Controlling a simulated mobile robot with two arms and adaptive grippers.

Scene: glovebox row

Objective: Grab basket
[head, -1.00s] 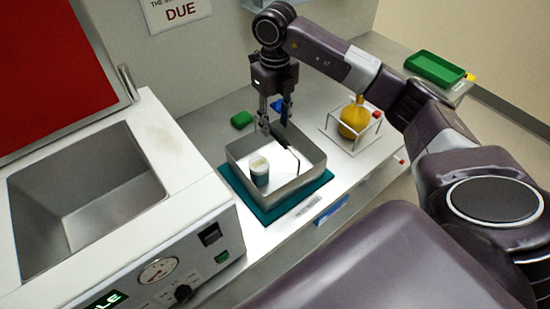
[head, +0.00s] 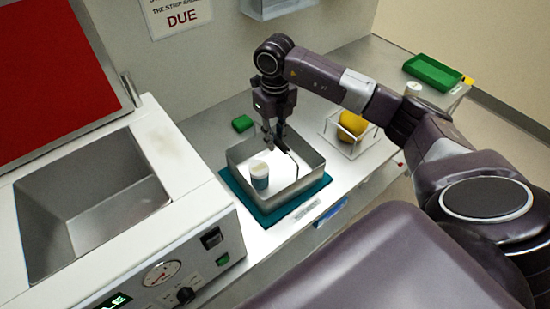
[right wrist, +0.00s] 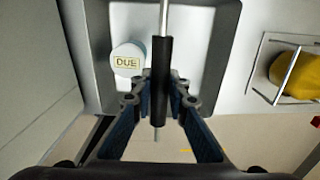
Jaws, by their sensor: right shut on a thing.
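The basket (head: 300,188) is a square grey metal bin with a raised handle, standing on a teal mat (head: 237,188). A jar (head: 259,176) with a white lid stands inside it, and in the right wrist view the jar's lid (right wrist: 127,60) reads "DUE". My right gripper (head: 275,136) is above the basket, pointing down. In the right wrist view my right gripper (right wrist: 160,92) is shut on the black grip (right wrist: 161,70) of the basket's handle. My left gripper is not in view.
A bath-like machine (head: 90,190) with an open red lid stands left of the basket. A yellow flask (head: 352,124) in a white wire rack is to the right.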

